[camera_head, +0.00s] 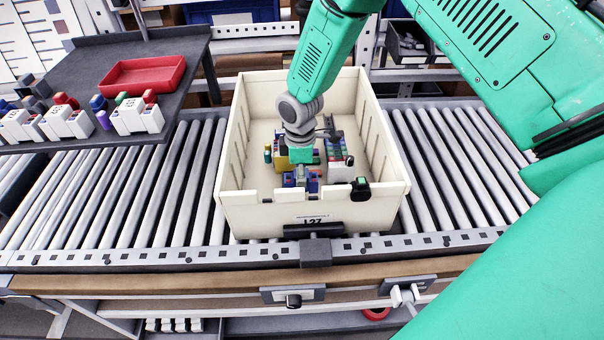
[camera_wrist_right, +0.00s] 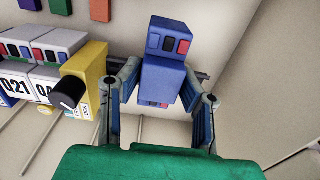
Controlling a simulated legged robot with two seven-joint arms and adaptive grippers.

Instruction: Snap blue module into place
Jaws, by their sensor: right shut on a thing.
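My right gripper (camera_wrist_right: 162,100) reaches down into the cream bin (camera_head: 237,150) and is shut on a blue module (camera_wrist_right: 168,45). The blue module has small red and dark buttons on its faces. It sits between the two fingers in the right wrist view. In the head view the blue module (camera_head: 301,179) shows low at the front of the bin, below my right wrist. From these views I cannot tell whether it touches the bin floor or a rail. My left gripper is not in view.
Beside the blue module are a yellow module (camera_wrist_right: 92,78) with a black knob and white modules (camera_wrist_right: 45,85) with number labels. The bin stands on a roller conveyor (camera_head: 120,190). A dark table (camera_head: 90,65) at the left carries a red tray (camera_head: 143,76) and several white modules.

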